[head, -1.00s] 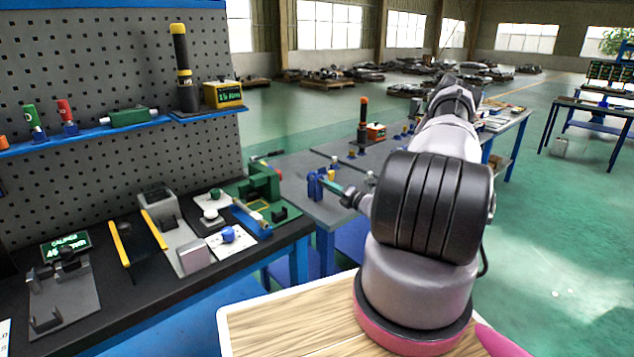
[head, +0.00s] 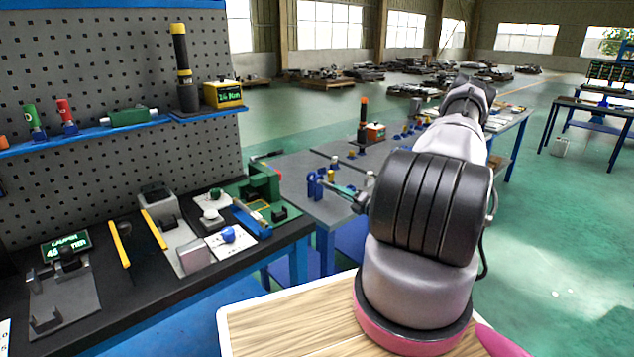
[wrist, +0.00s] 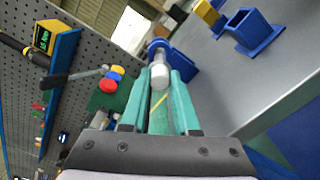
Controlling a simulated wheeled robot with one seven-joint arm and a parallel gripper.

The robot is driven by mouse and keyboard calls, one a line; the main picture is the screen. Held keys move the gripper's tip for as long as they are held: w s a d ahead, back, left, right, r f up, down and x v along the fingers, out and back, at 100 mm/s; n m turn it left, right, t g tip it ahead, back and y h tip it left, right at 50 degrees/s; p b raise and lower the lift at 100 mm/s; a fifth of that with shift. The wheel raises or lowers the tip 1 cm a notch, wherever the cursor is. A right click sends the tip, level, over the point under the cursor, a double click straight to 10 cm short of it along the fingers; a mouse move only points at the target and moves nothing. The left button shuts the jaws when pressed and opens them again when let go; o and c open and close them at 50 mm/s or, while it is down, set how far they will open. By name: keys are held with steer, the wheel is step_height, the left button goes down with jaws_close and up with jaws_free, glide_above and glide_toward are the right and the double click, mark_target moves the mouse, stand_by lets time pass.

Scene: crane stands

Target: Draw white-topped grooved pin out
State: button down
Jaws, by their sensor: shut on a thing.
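The white-topped pin (wrist: 159,75) shows in the wrist view as a pale grey-white cylinder between the teal fingers. My gripper (wrist: 160,80) is shut on it, near the fingertips. A blue round part (wrist: 157,46) lies just beyond the pin; I cannot tell whether the pin still sits inside it. The groove is not clear. In the head view, my gripper (head: 334,188) reaches left from the arm, low over the grey table. Its tips are close to a small blue stand (head: 315,185). The pin is too small to make out there.
A blue square holder (wrist: 254,32) and a yellow piece (wrist: 208,12) stand on the grey table in the wrist view. A green fixture (head: 264,180) is left of the gripper on the dark bench. A perforated panel (head: 110,90) rises behind it.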

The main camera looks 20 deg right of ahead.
steer(key=shift+v, duration=1.3)
